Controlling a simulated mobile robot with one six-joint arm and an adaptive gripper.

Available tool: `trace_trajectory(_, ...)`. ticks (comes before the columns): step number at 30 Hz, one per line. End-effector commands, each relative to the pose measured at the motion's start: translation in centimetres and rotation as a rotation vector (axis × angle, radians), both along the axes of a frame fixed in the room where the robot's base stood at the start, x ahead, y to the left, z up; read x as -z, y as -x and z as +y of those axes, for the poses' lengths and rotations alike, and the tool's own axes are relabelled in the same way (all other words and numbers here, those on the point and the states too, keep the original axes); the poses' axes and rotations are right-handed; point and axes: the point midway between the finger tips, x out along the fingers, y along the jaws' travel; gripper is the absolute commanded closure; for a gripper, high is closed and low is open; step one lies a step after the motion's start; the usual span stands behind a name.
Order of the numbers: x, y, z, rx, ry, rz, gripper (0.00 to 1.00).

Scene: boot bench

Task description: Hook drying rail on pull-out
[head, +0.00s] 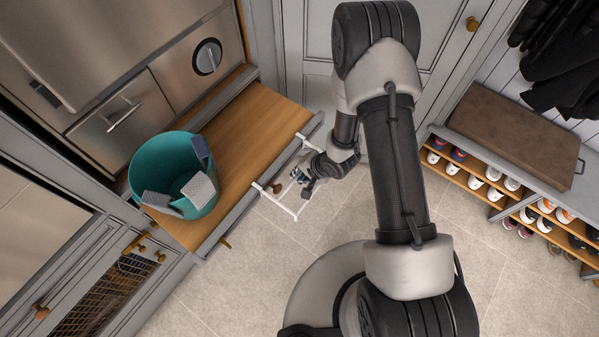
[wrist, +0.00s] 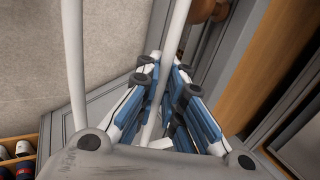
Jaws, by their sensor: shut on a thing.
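The drying rail (head: 278,204) is a white frame with two arms and bent ends. It lies against the front of the pull-out (head: 262,118), a wooden board with a grey front. The bent ends appear over the top of the front edge; from above I cannot tell if they rest on it. My gripper (head: 297,176) is shut on a rail bar, outside the front. In the wrist view, the blue-padded fingers (wrist: 165,105) close around a white rod, and another rail rod (wrist: 74,60) runs up at the left. The contact point is partly hidden by the fingers.
A teal tub (head: 160,160) with grey pieces in it stands on the pull-out. A wooden knob (head: 278,187) sticks out of the front near the rail. A shoe bench (head: 515,135) with shoes stands at right. Tiled floor (head: 235,285) is clear at the front.

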Motion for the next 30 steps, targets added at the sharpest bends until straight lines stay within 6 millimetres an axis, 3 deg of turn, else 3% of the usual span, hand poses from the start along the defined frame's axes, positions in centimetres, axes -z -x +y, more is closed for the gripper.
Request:
trace_trajectory(6,0.02,-0.02,-0.01,0.000,0.000,0.000,1.00)
trace_trajectory(7,0.02,-0.02,-0.01,0.000,0.000,0.000,0.93)
trace_trajectory(18,0.02,-0.01,-0.01,0.000,0.000,0.000,0.69)
trace_trajectory(30,-0.42,0.11,-0.23,0.001,0.001,0.000,0.68)
